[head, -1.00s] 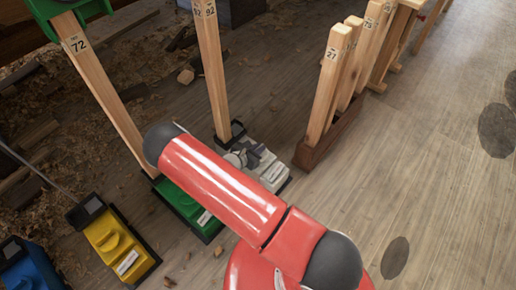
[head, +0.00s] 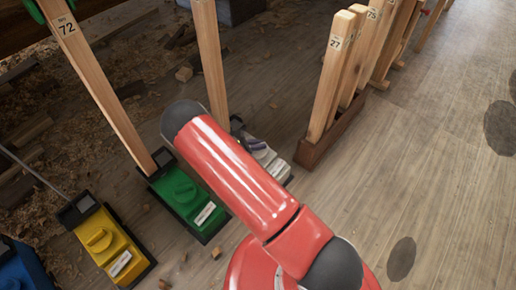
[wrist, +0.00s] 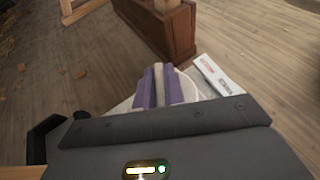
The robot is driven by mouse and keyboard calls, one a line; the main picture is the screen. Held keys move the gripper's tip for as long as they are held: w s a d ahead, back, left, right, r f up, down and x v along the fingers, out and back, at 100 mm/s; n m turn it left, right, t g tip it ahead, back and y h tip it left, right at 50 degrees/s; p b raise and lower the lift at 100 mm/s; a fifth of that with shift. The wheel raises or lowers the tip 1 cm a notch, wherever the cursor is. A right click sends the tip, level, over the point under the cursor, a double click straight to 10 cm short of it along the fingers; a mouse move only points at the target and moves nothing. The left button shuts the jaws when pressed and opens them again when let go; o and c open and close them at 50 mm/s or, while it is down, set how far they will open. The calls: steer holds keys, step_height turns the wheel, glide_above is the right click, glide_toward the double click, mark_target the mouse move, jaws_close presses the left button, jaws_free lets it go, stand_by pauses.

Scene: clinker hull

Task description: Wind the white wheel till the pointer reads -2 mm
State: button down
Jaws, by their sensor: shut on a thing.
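The white wheel (wrist: 188,86) shows in the wrist view as a pale round part with a raised grip bar across it. The two purple finger pads of my gripper (wrist: 160,85) stand on either side of this bar, shut on it. In the head view the white jack unit (head: 278,170) is on the floor at the foot of a post, mostly hidden behind my red arm. A white label plate (wrist: 216,73) with small marks lies right of the wheel in the wrist view. I cannot make out a pointer or read its value.
Left of the white unit are a green unit (head: 183,196), a yellow unit (head: 103,244) and part of a blue one (head: 22,265). Wooden posts rise from the green and white units. A brown rack (head: 318,150) with several numbered posts stands right. The right floor is clear.

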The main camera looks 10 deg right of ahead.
steer(key=shift+f+m+g+b, duration=0.1)
steer(key=shift+m+g+b, duration=1.15)
steer(key=shift+m+g, duration=0.35)
steer(key=shift+g, duration=0.3)
steer(key=c, duration=1.5)
jaws_free()
steer(key=shift+a, duration=0.1)
